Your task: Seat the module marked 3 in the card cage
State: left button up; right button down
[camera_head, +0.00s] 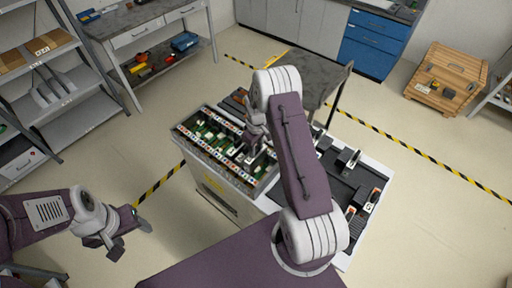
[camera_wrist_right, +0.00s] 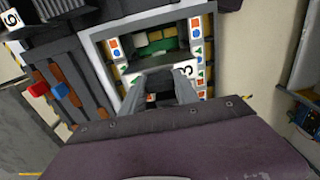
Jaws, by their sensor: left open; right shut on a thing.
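The card cage (camera_head: 181,132) is an open-topped box on a white cart, with green boards inside and coloured symbols along its rims. In the right wrist view its symbol-marked rim (camera_wrist_right: 112,45) frames the opening. My right gripper (camera_wrist_right: 165,88) is shut on the module marked 3 (camera_wrist_right: 187,71), whose white face lies across the cage opening between the two marked rims. The fingers hide its middle; I cannot tell how deep it sits. In the head view my right gripper (camera_head: 252,143) is over the cage, partly hidden. My left gripper (camera_head: 127,228) is open and empty, left of the cart.
A black tray (camera_head: 335,190) right of the cage holds several modules. A grey table (camera_head: 312,72) stands behind the cart. Shelves (camera_head: 75,95) and a workbench (camera_head: 125,20) are at the left and back. The floor between my left gripper and the shelves is clear.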

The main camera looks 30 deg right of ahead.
jog(key=shift+f+b, duration=1)
jog(key=shift+f, duration=0.7)
jog(key=c, duration=0.8)
grip_release()
jog(key=shift+c, duration=0.2)
jog(key=shift+r, duration=0.3)
notch_tip(320, 180, up, 9)
jog(key=shift+f+b, duration=0.2)
jog(key=shift+b, duration=1)
